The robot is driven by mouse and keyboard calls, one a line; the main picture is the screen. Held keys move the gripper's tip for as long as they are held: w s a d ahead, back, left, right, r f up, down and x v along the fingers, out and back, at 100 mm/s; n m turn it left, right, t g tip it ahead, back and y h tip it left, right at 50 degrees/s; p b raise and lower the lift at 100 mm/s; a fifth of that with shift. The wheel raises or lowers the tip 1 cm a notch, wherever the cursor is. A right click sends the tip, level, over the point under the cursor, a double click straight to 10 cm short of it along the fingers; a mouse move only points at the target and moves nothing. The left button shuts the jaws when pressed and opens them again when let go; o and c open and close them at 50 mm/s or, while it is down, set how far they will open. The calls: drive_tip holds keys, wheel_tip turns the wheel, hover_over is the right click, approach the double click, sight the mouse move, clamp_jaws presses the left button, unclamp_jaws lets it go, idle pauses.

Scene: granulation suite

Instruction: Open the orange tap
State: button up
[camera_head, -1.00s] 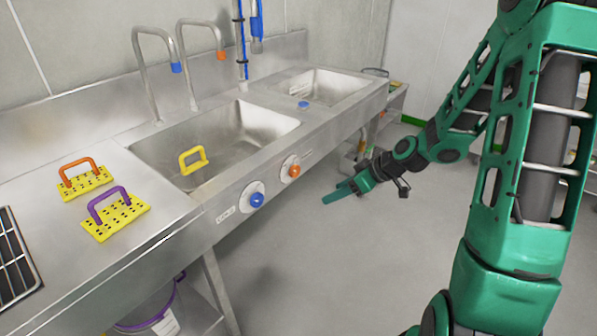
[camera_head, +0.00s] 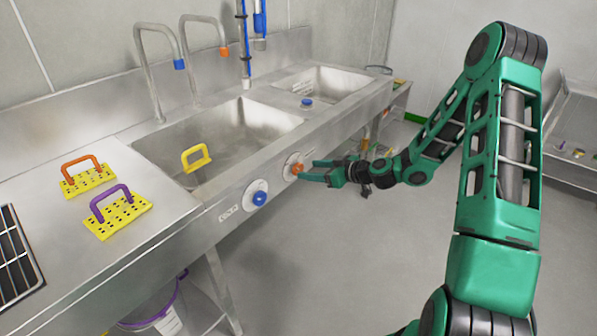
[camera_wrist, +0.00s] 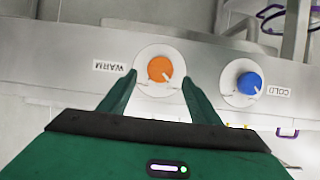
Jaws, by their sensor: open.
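The orange tap knob (camera_head: 297,168) sits on a round white plate on the front panel of the steel sink. In the wrist view the orange knob (camera_wrist: 160,69) lies between the fingertips, beside a label reading WARM. My gripper (camera_head: 308,170) is open, its fingers pointing at the knob from the front, one on each side in the wrist view (camera_wrist: 160,85). I cannot tell whether a finger touches the knob. The orange-tipped spout (camera_head: 224,52) stands behind the basin; no water shows at it.
A blue knob (camera_head: 260,198), labelled COLD in the wrist view (camera_wrist: 249,83), sits beside the orange one. A yellow-handled tool (camera_head: 197,158) is at the basin (camera_head: 225,130). Two yellow perforated tools (camera_head: 122,215) lie on the counter. The floor (camera_head: 330,260) in front is clear.

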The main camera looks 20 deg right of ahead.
sight(300, 169)
drive_tip(key=shift+x, duration=2.45)
